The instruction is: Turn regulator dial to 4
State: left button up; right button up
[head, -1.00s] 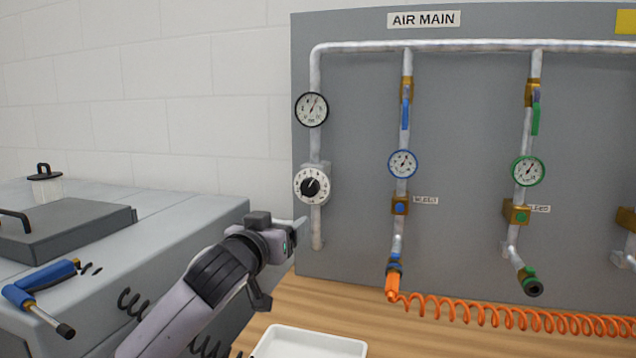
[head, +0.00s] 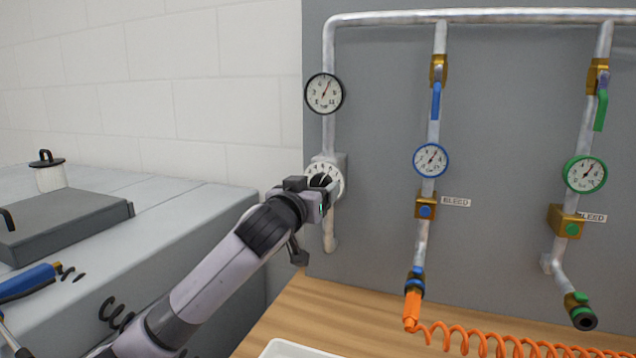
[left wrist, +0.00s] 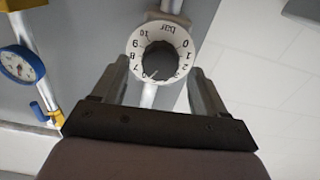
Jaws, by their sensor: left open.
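The regulator dial (head: 315,169) is a white numbered ring with a black knob, on the left pipe of the grey panel. In the head view my left gripper (head: 329,190) is in front of it and hides much of its lower part and knob. In the left wrist view the white dial (left wrist: 133,50) appears upside down, with its black knob (left wrist: 160,58) between the fingertips. My left gripper (left wrist: 158,68) is open, one finger to each side of the knob; I cannot tell whether they touch it. A small pointer mark shows low on the knob; its exact number is unclear. My right gripper is out of view.
A black-rimmed gauge (head: 324,94) sits above the dial. Blue (head: 431,160) and green (head: 585,174) gauges with valves stand to the right. An orange coiled hose (head: 500,346) and a white tray (head: 290,349) lie below. A grey machine (head: 190,222) stands at left.

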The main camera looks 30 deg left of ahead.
pick_arm(q)
jog(key=shift+x, duration=1.2)
jog(key=c, duration=1.1)
jog(key=shift+o, duration=0.2)
jog(key=n, duration=1)
jog(key=shift+f, duration=0.1)
jog(key=shift+n, duration=0.4)
